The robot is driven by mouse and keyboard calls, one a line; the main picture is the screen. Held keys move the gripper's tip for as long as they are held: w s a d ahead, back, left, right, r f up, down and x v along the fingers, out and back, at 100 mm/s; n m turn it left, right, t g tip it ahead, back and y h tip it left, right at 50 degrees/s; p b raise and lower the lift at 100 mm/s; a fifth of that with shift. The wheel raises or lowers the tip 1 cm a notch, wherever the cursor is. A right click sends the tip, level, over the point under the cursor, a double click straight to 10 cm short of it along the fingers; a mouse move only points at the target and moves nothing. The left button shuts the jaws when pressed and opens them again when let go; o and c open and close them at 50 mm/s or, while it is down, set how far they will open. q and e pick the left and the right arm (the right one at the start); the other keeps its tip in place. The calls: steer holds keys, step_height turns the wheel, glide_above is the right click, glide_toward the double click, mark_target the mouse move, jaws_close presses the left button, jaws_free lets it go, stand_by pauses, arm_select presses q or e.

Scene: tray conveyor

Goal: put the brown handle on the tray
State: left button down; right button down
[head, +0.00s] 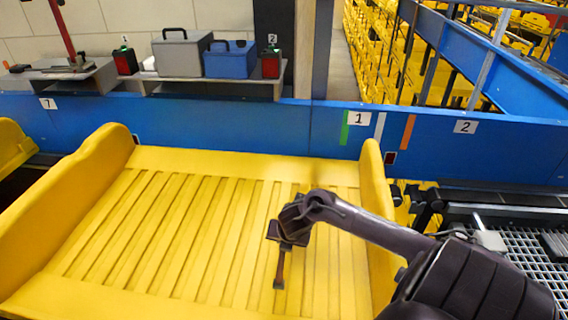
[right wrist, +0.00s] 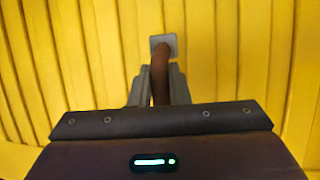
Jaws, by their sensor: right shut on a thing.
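The brown handle (head: 280,268) hangs down from my right gripper (head: 285,245) over the yellow slatted tray (head: 150,205). In the right wrist view the brown handle (right wrist: 160,76) sits between the two grey fingers of my right gripper (right wrist: 159,90), which is shut on it. A grey square end piece (right wrist: 164,44) shows at its far end against the yellow slats. I cannot tell whether that end touches the tray. My left gripper is not in view.
The tray has raised side walls, the right one (head: 373,185) close to my right arm. A blue barrier (head: 230,130) runs behind it. Grey (head: 182,52) and blue (head: 230,60) cases stand on a shelf beyond. A metal grating (head: 515,230) lies right. The tray's left side is clear.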

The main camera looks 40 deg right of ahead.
steer(key=shift+f, duration=2.35)
steer(key=c, duration=1.4)
jaws_free()
steer(key=shift+r, duration=0.1)
steer(key=p+v, duration=0.1)
steer(key=v, duration=1.1)
steer(key=shift+a, duration=0.1)
